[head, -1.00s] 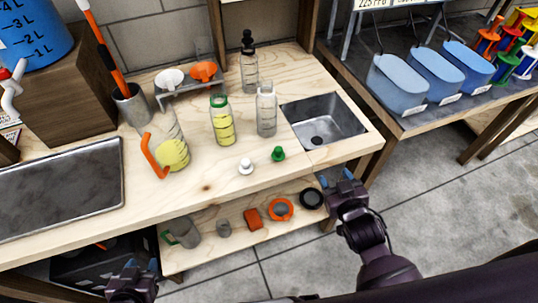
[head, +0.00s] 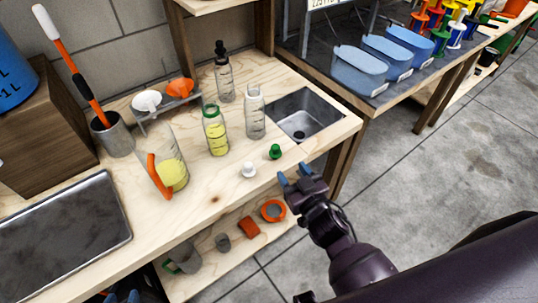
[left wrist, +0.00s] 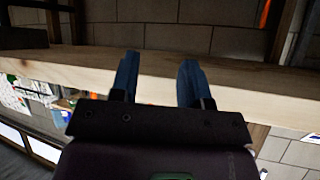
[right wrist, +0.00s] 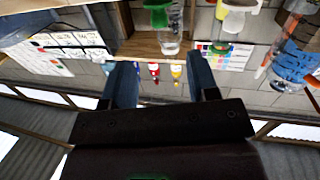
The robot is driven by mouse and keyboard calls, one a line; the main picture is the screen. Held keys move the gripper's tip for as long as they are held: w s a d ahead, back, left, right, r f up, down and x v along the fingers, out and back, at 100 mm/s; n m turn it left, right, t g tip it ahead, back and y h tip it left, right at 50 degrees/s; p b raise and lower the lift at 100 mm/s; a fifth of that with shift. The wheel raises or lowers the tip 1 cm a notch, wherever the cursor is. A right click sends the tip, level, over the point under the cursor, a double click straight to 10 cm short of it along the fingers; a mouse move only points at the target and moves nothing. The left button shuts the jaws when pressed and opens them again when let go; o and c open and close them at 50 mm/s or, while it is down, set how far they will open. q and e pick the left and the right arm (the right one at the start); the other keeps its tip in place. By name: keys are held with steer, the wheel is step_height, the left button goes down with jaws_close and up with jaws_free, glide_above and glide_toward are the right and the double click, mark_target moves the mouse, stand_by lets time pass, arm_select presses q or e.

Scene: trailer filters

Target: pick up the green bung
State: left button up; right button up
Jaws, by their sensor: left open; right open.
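The green bung (head: 275,152) stands on the wooden bench top near its front edge, left of and in front of the sink. A white bung (head: 249,170) stands just left of it. My right gripper (head: 294,173) is open and empty at the bench's front edge, a little right of and nearer than the green bung, not touching it. In the right wrist view its fingers (right wrist: 161,85) are apart; green and white items beyond them are hard to identify. My left gripper (head: 122,297) barely shows at the bottom edge. In the left wrist view its fingers (left wrist: 157,78) are apart and empty, facing a wooden edge.
Behind the bungs stand a green-collared bottle (head: 216,131) with yellow liquid, a clear bottle (head: 255,112) and a dropper bottle (head: 224,72). An orange-handled jug (head: 170,165) is left. The sink (head: 302,115) is right. A lower shelf holds orange rings (head: 273,211).

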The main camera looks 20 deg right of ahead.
mark_target(277, 150)
steer(key=shift+m, duration=0.4)
steer(key=w, duration=0.3)
steer(key=w+a, duration=0.1)
steer(key=w, duration=0.1)
steer(key=shift+w, duration=0.3)
steer(key=shift+w+a+f+b, duration=0.1)
steer(key=shift+w+f+b, duration=0.15)
steer(key=shift+w, duration=1.05)
steer(key=shift+w+a+f+b, duration=0.1)
steer(key=shift+w+f, duration=0.15)
steer(key=shift+w, duration=1)
steer(key=c, duration=1)
